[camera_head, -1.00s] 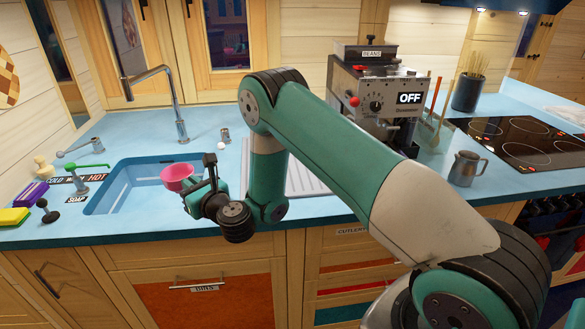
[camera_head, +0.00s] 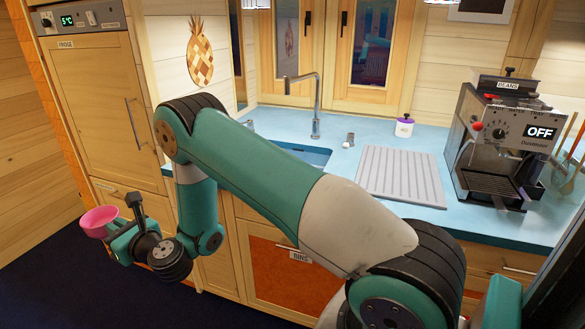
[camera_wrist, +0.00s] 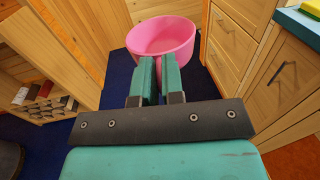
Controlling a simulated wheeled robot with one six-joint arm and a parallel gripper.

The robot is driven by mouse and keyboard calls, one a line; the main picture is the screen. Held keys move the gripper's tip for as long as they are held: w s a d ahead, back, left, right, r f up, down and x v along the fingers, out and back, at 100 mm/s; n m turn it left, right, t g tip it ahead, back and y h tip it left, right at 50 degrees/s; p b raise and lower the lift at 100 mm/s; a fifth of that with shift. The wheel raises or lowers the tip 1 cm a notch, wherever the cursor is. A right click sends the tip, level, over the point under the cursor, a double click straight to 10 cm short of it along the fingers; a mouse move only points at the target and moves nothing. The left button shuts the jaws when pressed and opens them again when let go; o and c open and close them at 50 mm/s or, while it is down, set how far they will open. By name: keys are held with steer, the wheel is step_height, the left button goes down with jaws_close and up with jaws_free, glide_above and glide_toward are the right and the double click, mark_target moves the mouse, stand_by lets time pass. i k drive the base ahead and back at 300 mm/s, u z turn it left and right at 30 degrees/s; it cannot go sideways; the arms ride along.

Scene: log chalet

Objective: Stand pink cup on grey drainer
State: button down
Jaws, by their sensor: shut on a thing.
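The pink cup (camera_head: 101,221) is at the far left in the head view, held in the air over the dark floor. In the wrist view the pink cup (camera_wrist: 163,40) shows its open mouth and sits at the fingertips. My gripper (camera_head: 117,232) is shut on its side; the fingers also show in the wrist view (camera_wrist: 158,75). The grey drainer (camera_head: 400,176), a ribbed flat board, lies on the blue counter between the sink and the coffee machine. Nothing stands on it. The cup is well to the left of the drainer and in front of the cabinets.
The sink (camera_head: 305,154) and tap (camera_head: 316,105) are left of the drainer, partly behind my arm. The fridge (camera_head: 100,95) is at left.

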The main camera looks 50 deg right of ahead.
mark_target(399, 184)
steer(key=u, duration=0.5)
steer(key=i, duration=1.55)
steer(key=z, duration=3.55)
